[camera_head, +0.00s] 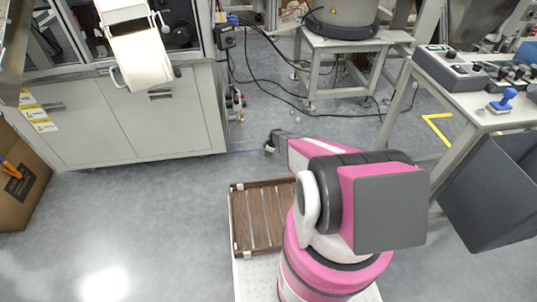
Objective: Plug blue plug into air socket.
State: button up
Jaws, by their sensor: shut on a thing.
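My gripper (270,149) is at the end of my pink and grey arm, low over the floor, to the right of the white cabinet's corner. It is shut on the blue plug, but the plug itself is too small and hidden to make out. Small red and white fittings (237,103) sit on the cabinet's right side, above and left of my gripper. I cannot tell whether the air socket is among them.
The white cabinet (125,125) fills the upper left. Black cables (290,95) lie on the floor behind my gripper. A grey stand (345,55) is behind. A table (470,105) with a blue-handled item (503,100) and a dark bin (495,195) are right.

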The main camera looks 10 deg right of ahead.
jog(key=shift+r, duration=0.45)
notch_tip(320, 180, up, 4)
jog(key=shift+s+f, duration=0.1)
jog(key=shift+f, duration=0.05)
jog(key=s+a+r, duration=0.5)
jog(key=a+r, duration=0.1)
jog(key=a, duration=0.4)
jog(key=shift+s+r, duration=0.2)
jog(key=shift+s, duration=0.05)
